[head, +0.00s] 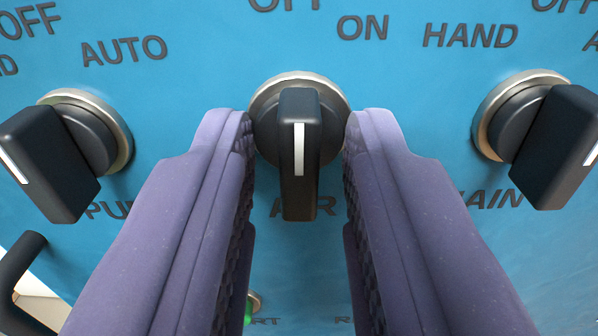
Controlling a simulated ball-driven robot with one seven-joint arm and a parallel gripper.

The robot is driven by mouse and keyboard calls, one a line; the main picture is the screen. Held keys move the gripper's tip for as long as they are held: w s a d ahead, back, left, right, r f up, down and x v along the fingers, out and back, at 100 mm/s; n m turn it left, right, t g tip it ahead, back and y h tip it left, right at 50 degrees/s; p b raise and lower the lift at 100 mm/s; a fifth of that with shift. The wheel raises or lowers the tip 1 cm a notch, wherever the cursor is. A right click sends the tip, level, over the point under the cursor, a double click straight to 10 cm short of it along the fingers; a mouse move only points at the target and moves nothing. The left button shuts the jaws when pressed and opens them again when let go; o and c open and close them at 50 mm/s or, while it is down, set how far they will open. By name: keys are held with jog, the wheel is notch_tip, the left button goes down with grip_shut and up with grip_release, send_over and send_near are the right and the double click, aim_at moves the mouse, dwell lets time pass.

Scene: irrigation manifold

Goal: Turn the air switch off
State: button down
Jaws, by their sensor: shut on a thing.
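The air switch (299,190) is a black knob with a white line on a round silver-rimmed base, in the middle of the head view. Its handle stands upright in the picture. OFF, cut by the top edge, is above it and ON is up to its right. The AIR label below is partly hidden by the handle. My gripper (298,135) has two purple padded fingers, one on each side of the knob, and is shut on it.
A similar black switch (65,150) is at the left, by AUTO, and another (545,130) is at the right, by HAND and a partly hidden MAIN label. A dark handle (18,265) shows at lower left. A green part (248,308) shows between my fingers. The panel (210,40) is blue.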

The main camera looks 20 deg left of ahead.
jog(key=shift+n, duration=0.3)
jog(key=c, duration=1.2)
grip_release()
jog(key=v, duration=0.7)
jog(key=shift+s+b, duration=0.35)
jog(key=shift+s, duration=0.05)
jog(key=shift+d+r, duration=0.1)
jog(key=shift+d, duration=0.05)
